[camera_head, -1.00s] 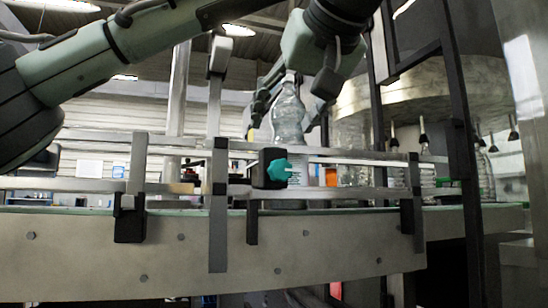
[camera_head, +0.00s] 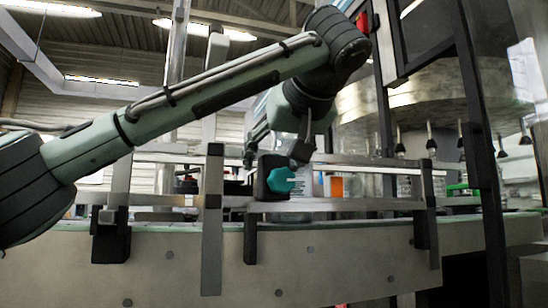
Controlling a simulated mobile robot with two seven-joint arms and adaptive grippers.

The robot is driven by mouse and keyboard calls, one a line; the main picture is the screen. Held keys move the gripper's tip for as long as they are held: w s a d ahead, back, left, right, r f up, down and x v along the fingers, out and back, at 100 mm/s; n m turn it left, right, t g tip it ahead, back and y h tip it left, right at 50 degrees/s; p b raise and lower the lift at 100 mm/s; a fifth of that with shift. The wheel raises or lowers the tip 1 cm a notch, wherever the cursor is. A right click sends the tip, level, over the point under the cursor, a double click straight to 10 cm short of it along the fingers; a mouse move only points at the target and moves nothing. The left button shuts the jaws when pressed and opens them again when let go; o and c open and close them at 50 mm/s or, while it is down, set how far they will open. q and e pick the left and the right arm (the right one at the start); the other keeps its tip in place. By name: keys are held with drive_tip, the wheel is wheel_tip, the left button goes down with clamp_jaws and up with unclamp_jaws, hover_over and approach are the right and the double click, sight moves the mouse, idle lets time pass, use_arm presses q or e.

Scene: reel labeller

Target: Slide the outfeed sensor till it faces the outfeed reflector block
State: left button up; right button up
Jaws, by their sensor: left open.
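The outfeed sensor, as I take it, is a black block (camera_head: 261,170) with a teal knob (camera_head: 281,180). My left gripper (camera_head: 276,157) is open and points down. Its fingers are at the top of the block, one at each side in the picture; I cannot tell whether they touch it. An orange patch (camera_head: 337,187) shows behind the rails to the right; I cannot tell whether it is the reflector block. My right gripper is not in view.
Metal guard rails (camera_head: 370,204) run along the conveyor (camera_head: 350,245), with upright posts (camera_head: 212,220) left and right of the sensor. A dark machine frame (camera_head: 478,150) and a round carousel (camera_head: 430,95) with hanging nozzles stand at the right.

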use_arm(q)
drive_tip(key=shift+c, duration=0.2)
drive_tip(key=shift+w, duration=0.1)
clamp_jaws()
